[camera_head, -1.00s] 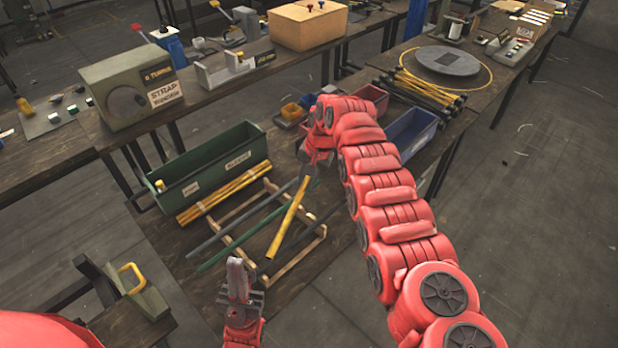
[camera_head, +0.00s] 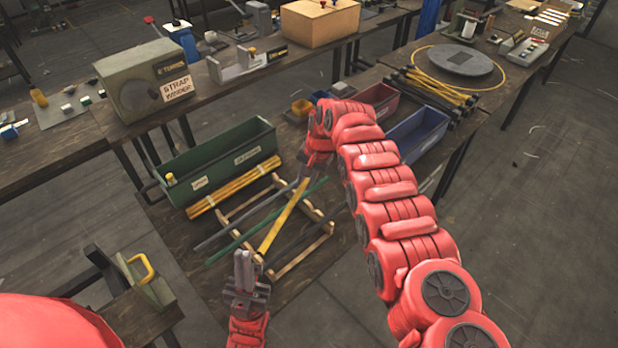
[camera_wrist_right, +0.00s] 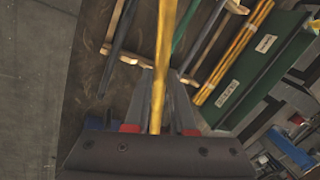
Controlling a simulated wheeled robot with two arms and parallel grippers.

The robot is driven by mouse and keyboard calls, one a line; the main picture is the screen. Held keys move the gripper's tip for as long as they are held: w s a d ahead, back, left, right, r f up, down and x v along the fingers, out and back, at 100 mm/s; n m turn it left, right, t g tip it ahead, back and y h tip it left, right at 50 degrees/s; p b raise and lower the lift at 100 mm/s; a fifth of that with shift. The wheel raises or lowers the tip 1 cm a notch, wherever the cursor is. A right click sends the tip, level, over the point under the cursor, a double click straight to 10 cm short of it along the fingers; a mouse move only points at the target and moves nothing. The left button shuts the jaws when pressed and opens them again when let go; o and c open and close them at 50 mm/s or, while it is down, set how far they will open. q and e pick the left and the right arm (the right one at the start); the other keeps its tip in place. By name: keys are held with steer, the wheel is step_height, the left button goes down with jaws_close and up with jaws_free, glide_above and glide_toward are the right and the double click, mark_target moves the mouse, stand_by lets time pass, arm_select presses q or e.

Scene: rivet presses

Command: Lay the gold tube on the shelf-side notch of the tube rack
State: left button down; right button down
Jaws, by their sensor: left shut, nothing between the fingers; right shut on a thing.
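The gold tube (camera_head: 283,215) is held in my right gripper (camera_head: 310,172) by its far end and slants toward the near side over the tube rack. In the right wrist view the gold tube (camera_wrist_right: 164,55) runs straight out from between the fingers (camera_wrist_right: 160,122). The tube rack (camera_head: 303,254) is a pale wooden frame on the low dark bench. A grey tube (camera_head: 232,222) and a green tube (camera_head: 240,242) lie across it, with a dark tube (camera_head: 312,236) to the right. I cannot tell whether the gold tube touches the rack. My left gripper (camera_head: 243,260) is shut and empty at the near side.
A green bin (camera_head: 222,163) with a bundle of yellow tubes (camera_head: 235,187) beside it stands left of the rack. Red (camera_head: 380,98) and blue (camera_head: 418,133) bins stand behind my right arm. A strap winder (camera_head: 145,82) sits on the back bench.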

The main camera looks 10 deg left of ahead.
steer(key=a, duration=0.1)
steer(key=a+f+m, duration=0.1)
steer(key=a, duration=0.1)
steer(key=shift+s+a+f+p, duration=0.15)
steer(key=shift+f+p, duration=0.05)
steer(key=shift+p, duration=0.2)
